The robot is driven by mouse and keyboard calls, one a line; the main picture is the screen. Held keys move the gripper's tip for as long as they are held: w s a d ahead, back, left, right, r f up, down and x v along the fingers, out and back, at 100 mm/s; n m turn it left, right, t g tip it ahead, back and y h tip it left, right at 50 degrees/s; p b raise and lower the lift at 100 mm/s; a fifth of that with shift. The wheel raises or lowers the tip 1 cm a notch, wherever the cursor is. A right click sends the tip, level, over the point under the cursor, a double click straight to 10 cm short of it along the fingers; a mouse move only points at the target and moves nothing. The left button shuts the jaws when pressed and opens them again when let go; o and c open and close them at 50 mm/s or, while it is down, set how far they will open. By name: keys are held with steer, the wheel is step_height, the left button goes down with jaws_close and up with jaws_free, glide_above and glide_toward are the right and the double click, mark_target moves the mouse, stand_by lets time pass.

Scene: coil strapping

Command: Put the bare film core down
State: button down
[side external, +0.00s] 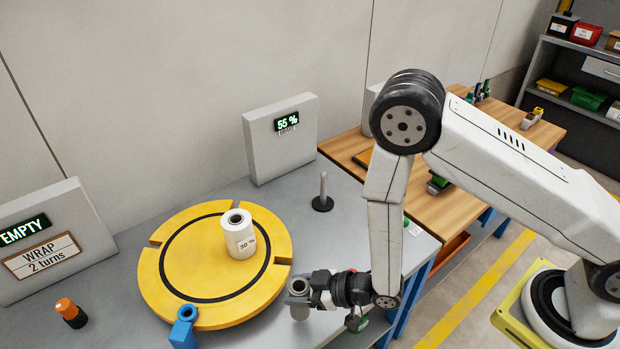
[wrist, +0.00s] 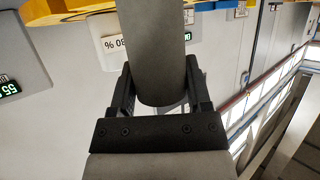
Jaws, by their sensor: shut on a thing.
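The bare film core is a plain grey tube (side external: 299,303), upright near the front edge of the grey table, right of the yellow turntable (side external: 160,285). In the wrist view the core (wrist: 155,45) runs up between the fingers. My gripper (side external: 305,289) is shut on it from the right side; the fingers also show in the wrist view (wrist: 160,90). I cannot tell whether the core's lower end touches the table. A white film roll (side external: 239,238) with a percent label stands upright on the turntable.
A short upright post on a dark round base (side external: 322,203) stands behind on the table. A display box (side external: 280,150) reads 55 %. Another (side external: 45,250) reads EMPTY. A blue clamp-like part (side external: 183,330) is at the turntable's front, and an orange-capped bottle (side external: 71,313) is at left.

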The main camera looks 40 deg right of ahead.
steer(key=shift+f, duration=1.7)
steer(key=shift+f, duration=0.15)
jaws_free()
steer(key=v, duration=1.2)
steer(key=shift+w, duration=0.1)
